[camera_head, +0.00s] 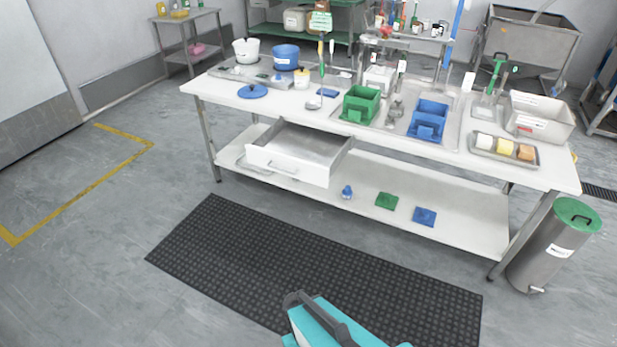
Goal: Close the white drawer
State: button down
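The white drawer (289,167) hangs under the left part of the white table's top and is pulled out toward me. Its inside looks empty, and a small handle is on its front face. A teal and dark grey part of my own arm shows at the bottom middle of the view, over the black mat and well short of the drawer. My gripper's fingers cannot be made out, so its state does not show.
The white table (330,118) carries a green bin (361,104), a blue bin (429,121), pots and trays. Its lower shelf (460,221) holds small items. A black mat (215,255) lies before it. A green-lidded metal bin (553,245) stands right. The left floor is clear.

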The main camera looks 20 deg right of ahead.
aim_at(306, 153)
jog(key=z, duration=1.65)
jog(key=k, duration=0.1)
jog(key=u, duration=2.85)
jog(key=i, duration=1.45)
jog(key=z, duration=0.9)
